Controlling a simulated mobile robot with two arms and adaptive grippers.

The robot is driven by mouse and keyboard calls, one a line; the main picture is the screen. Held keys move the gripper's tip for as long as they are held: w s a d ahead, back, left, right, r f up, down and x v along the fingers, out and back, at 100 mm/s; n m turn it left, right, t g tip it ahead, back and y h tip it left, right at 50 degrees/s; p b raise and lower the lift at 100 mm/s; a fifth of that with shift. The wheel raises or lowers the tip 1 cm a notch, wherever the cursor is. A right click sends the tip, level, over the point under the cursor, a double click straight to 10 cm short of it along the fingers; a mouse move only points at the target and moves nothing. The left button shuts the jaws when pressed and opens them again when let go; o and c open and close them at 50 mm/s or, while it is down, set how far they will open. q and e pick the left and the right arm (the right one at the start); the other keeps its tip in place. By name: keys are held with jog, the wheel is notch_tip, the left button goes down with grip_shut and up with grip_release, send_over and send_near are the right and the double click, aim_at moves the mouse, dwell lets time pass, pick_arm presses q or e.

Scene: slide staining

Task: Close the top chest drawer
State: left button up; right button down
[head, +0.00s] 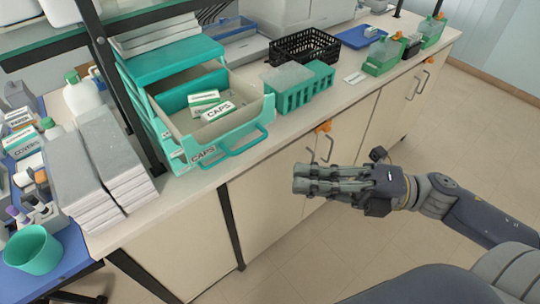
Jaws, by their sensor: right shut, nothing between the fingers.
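A small teal drawer chest (174,62) stands on the bench at the left centre. Its top drawer (256,102) is pulled out toward the front. The drawer has a teal front with a loop handle (243,143) and holds small boxes (204,98), one labelled CAPS. My right gripper (299,180) is shut and empty. It is in front of the bench, to the right of and apart from the drawer handle. My left gripper is not in view.
A teal rack (302,88), a black basket (304,47) and green staining jars (382,55) stand right of the chest. Stacked grey boxes (108,160) and a teal cup (33,249) are at the left. The floor (440,135) in front of the bench is clear.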

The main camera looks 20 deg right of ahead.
jog(key=w+a+r+p, duration=0.1)
jog(key=w+a, duration=0.4)
jog(key=shift+w+p, duration=0.15)
jog(key=shift+p, duration=0.15)
jog(key=shift+r, duration=0.1)
jog(key=shift+a, duration=0.1)
dwell(0.6)
